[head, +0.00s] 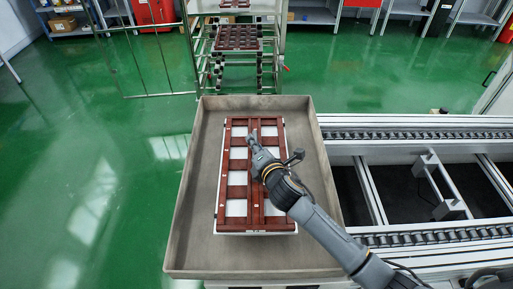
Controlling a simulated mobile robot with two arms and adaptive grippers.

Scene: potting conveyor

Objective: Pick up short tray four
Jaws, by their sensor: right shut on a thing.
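A reddish-brown slatted tray (236,191), with white showing through its openings, lies inside a large shallow grey-brown bin (196,200). Which numbered tray it is cannot be read. My right gripper (254,136) reaches in from the lower right and is shut on the brown tray near its upper middle. The fingertips are small and partly hidden by the gripper body. My left gripper is not in view.
A metal rack (199,56) with similar brown trays (237,38) stands behind the bin. A roller conveyor (425,134) runs along the right. Green floor (110,150) on the left is clear. Shelves and red cabinets line the back.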

